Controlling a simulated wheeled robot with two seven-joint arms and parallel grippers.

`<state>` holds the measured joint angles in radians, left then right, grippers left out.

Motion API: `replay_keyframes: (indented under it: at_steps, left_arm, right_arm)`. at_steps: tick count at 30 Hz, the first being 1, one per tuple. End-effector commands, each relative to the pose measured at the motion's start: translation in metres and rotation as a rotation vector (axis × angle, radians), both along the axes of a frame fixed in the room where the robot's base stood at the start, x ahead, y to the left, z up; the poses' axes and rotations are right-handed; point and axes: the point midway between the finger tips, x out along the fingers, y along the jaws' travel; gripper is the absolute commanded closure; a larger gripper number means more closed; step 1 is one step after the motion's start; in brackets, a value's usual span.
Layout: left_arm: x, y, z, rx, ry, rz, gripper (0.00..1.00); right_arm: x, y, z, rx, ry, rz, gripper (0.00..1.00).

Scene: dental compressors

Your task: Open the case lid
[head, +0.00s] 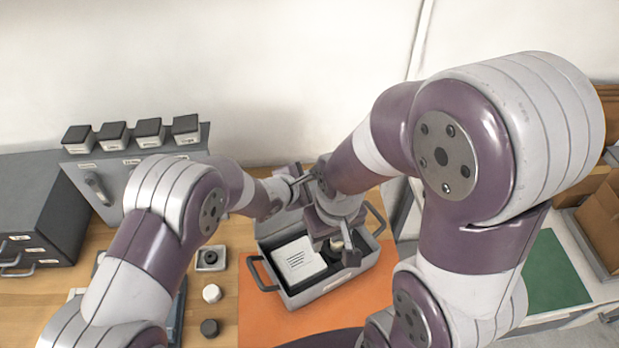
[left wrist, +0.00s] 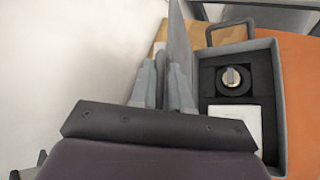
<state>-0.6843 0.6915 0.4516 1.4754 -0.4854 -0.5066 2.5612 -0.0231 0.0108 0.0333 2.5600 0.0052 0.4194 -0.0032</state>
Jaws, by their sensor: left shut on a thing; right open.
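The grey case (head: 338,284) sits on an orange mat, open at the top, with a handle at each end. Its lid (head: 278,224) stands raised at the back, partly hidden by my arms. In the left wrist view the lid (left wrist: 181,45) is a thin upright panel between the fingers of my left gripper (left wrist: 166,78), which is shut on it. In the head view my left gripper (head: 298,181) is at the lid's upper edge. My right gripper (head: 338,252) is open above the case's right part, near a round knob-like part (left wrist: 232,78). A white card (head: 297,259) lies inside the case.
The orange mat (head: 262,325) lies on a wooden table. Small round parts (head: 211,293) lie left of the case. A grey cabinet (head: 105,185) with several dark-topped boxes stands back left. A green mat (head: 552,275) and a cardboard box (head: 598,225) are at right.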

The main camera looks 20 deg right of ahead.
Motion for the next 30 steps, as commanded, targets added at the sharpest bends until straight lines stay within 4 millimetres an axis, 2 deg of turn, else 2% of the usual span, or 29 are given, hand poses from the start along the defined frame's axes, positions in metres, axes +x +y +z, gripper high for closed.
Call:
replay_keyframes:
  at_steps: [22,23,24,25,30]
  left_arm:
    - [0.0004,-0.0005,0.0013,-0.001,-0.003,-0.001,1.0]
    - [0.0004,-0.0005,0.0013,-0.001,-0.003,-0.001,0.8]
    - [0.0004,-0.0005,0.0013,-0.001,-0.003,-0.001,0.67]
    - [0.0003,-0.0005,0.0012,-0.001,-0.003,-0.001,0.64]
    - [0.0002,-0.0003,0.0007,-0.001,-0.001,-0.001,0.64]
  right_arm:
    - [0.0,0.0,0.0002,0.0,0.0,0.0,0.53]
    - [0.0,0.0,0.0002,0.0,0.0,0.0,0.53]
    - [0.0,0.0,0.0002,0.0,0.0,0.0,0.53]
    - [0.0,0.0,0.0002,0.0,0.0,0.0,0.53]
    - [0.0,0.0,0.0001,0.0,0.0,0.0,0.53]
